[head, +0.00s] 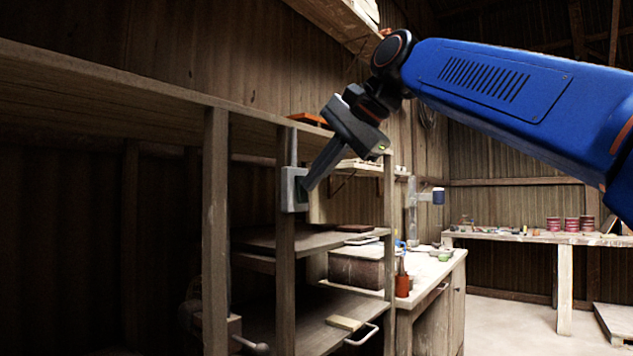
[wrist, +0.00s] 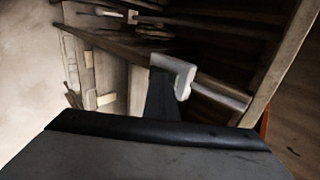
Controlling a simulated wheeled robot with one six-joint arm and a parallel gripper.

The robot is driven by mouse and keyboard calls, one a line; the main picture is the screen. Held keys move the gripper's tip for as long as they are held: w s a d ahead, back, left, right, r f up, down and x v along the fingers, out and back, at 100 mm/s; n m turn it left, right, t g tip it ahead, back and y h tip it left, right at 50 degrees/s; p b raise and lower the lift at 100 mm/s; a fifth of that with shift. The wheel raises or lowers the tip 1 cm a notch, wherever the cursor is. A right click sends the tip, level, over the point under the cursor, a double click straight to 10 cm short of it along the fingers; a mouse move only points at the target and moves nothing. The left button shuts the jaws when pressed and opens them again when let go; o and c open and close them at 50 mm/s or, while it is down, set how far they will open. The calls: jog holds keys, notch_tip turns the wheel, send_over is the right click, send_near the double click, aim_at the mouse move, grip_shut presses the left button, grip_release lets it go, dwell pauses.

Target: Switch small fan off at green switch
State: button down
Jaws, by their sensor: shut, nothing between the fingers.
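A pale grey switch box (head: 289,190) with a conduit above it is fixed to a shelf post in the head view. It also shows in the wrist view (wrist: 183,80), with its pale conduit (wrist: 222,95) running to the right. My gripper (head: 306,187) is shut and empty, its dark fingertips at the front of the box. In the wrist view the fingers (wrist: 160,82) overlap the box's edge. I cannot tell whether they touch it. The fingers hide most of the box's face, and its rocker's position is not readable. I cannot make out the small fan for certain.
Wooden shelves (head: 300,240) with upright posts (head: 215,220) surround the box. A workbench (head: 435,268) with a red bottle (head: 402,283) stands behind, and another bench (head: 545,238) with red tins is at the back right. Open floor (head: 515,325) lies at right.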

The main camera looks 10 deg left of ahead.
jog(key=shift+r, duration=0.15)
jog(key=v, duration=1.7)
jog(key=shift+d+r, duration=0.1)
jog(key=shift+g+h, duration=0.3)
jog(key=shift+h, duration=0.2)
jog(key=shift+w+a+f, duration=0.2)
jog(key=shift+f, duration=0.7)
jog(key=shift+w+a+f, duration=0.2)
jog(key=shift+a+f, duration=0.05)
jog(key=shift+f, duration=0.6)
jog(key=shift+w+a+f, duration=0.2)
jog(key=shift+f, duration=0.7)
jog(key=shift+w+a+r+x, duration=0.15)
jog(key=shift+a+r+x, duration=0.15)
jog(key=shift+x, duration=1.85)
jog(key=shift+w+a+r+x, duration=0.15)
jog(key=shift+a+r+x, duration=0.15)
jog(key=shift+x, duration=1.9)
jog(key=shift+w+a+r+x, duration=0.2)
jog(key=shift+a+r+x, duration=0.1)
jog(key=shift+x, duration=1.85)
